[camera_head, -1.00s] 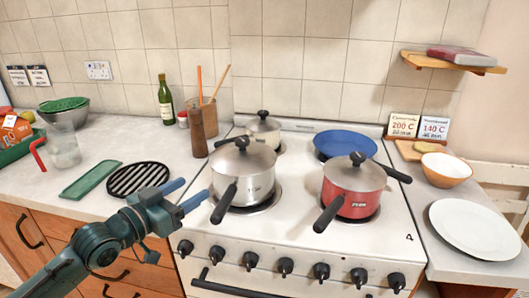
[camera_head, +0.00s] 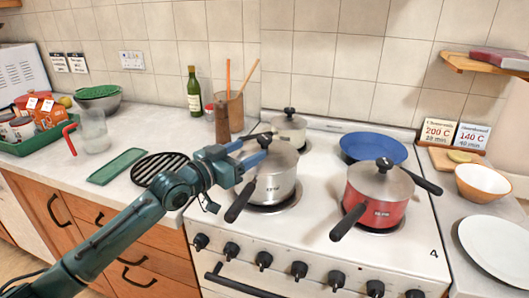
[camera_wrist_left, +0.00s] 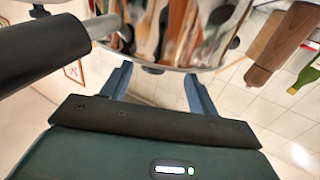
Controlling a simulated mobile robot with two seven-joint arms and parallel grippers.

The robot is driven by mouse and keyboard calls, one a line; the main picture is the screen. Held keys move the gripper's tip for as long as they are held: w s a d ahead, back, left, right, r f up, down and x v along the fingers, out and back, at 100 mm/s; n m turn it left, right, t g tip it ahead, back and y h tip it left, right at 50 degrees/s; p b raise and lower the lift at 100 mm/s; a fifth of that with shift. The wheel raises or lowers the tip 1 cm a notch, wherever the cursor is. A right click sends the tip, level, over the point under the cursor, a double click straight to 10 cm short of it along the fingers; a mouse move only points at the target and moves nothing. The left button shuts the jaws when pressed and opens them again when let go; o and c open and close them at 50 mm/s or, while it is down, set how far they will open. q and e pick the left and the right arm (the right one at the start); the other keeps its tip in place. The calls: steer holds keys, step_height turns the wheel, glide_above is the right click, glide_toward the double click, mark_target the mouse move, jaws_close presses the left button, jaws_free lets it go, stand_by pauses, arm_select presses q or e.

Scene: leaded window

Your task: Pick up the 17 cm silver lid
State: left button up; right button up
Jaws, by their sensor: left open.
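The front-left silver saucepan (camera_head: 275,190) has a shiny silver lid (camera_head: 284,158) on it. My left gripper (camera_head: 264,147) is open at the lid's dark knob, which is partly hidden by the fingers. I cannot tell whether the fingers touch the knob. In the left wrist view, the open fingers (camera_wrist_left: 160,82) point toward a shiny curved metal surface (camera_wrist_left: 190,35). The red pot (camera_head: 375,203) has a silver lid (camera_head: 384,180), and the cream pot (camera_head: 289,137) behind also has a lid (camera_head: 287,121). Which lid measures 17 cm cannot be read. My right gripper is out of view.
The silver pan's black handle (camera_head: 238,202) points toward the front left. A pepper mill (camera_head: 222,125) and a utensil pot stand behind the gripper. A black grate (camera_head: 163,166) lies on the left counter.

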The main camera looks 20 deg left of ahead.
mark_target(262, 143)
arm_select(q)
steer(key=x, duration=0.4)
steer(key=shift+s+d+r+p, duration=0.15)
steer(key=shift+d+r+p, duration=0.1)
steer(key=shift+d+p, duration=0.1)
steer(key=shift+w+d, duration=0.15)
steer(key=shift+w, duration=0.2)
